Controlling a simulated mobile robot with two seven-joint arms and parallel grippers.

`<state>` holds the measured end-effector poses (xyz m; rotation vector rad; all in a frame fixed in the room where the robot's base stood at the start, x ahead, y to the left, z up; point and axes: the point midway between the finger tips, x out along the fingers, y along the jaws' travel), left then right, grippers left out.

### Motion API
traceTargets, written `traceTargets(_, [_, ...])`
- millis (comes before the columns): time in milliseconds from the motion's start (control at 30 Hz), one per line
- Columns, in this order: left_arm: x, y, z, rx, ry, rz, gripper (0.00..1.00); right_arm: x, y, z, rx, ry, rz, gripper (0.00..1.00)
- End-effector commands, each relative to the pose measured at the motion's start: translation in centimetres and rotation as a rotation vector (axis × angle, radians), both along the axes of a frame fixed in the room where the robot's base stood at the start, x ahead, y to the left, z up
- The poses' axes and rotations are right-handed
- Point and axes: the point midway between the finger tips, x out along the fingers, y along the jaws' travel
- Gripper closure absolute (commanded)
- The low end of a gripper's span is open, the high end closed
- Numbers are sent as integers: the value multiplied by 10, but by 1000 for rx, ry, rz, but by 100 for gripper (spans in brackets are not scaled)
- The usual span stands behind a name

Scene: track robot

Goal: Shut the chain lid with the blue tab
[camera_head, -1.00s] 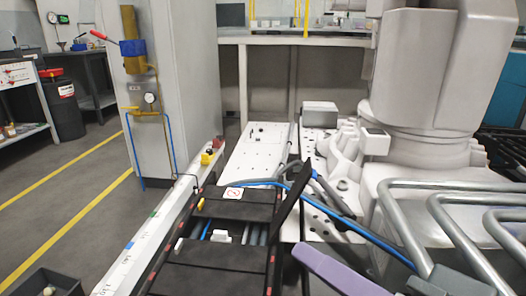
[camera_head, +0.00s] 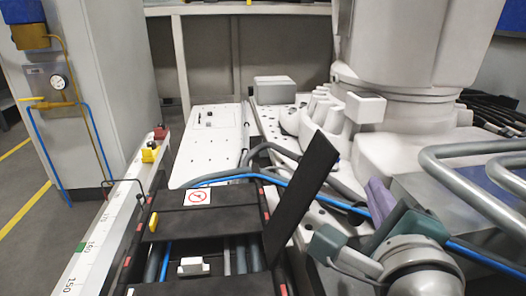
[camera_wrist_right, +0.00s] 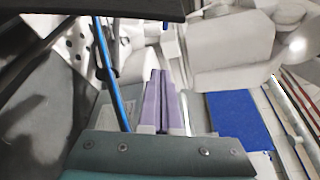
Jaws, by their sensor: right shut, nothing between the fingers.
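The black chain lid (camera_head: 302,192) stands open, tilted up to the right from the side of the black cable chain (camera_head: 205,222). Its dark edge also crosses the top of the right wrist view (camera_wrist_right: 100,12). A tiny blue spot (camera_wrist_right: 165,25) shows at that edge; I cannot tell if it is the blue tab. My right gripper (camera_head: 376,186) is to the right of the lid, apart from it in the head view. Its lavender fingers (camera_wrist_right: 160,74) are together and empty in the right wrist view. My left gripper is not in view.
A blue hose (camera_head: 265,182) runs over the chain and past the lid to the right. Grey metal tubes (camera_head: 450,165) and a large white machine base (camera_head: 405,140) stand at the right. A white rail with a ruler (camera_head: 105,235) runs along the left.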

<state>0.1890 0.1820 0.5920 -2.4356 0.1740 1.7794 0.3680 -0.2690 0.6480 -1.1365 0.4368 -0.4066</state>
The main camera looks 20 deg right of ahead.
Motion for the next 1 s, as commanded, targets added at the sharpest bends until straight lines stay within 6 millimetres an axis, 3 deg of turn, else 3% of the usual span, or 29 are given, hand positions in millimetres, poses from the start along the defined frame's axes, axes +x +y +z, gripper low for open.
traceTargets(300, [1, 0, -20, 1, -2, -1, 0, 57, -33, -8, -2, -3, 2, 100])
traceTargets(533, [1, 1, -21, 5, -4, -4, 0, 61, -2, 4, 0, -2, 2, 100])
traceTargets(1000, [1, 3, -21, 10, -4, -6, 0, 62, 3, 8, -3, 0, 2, 100])
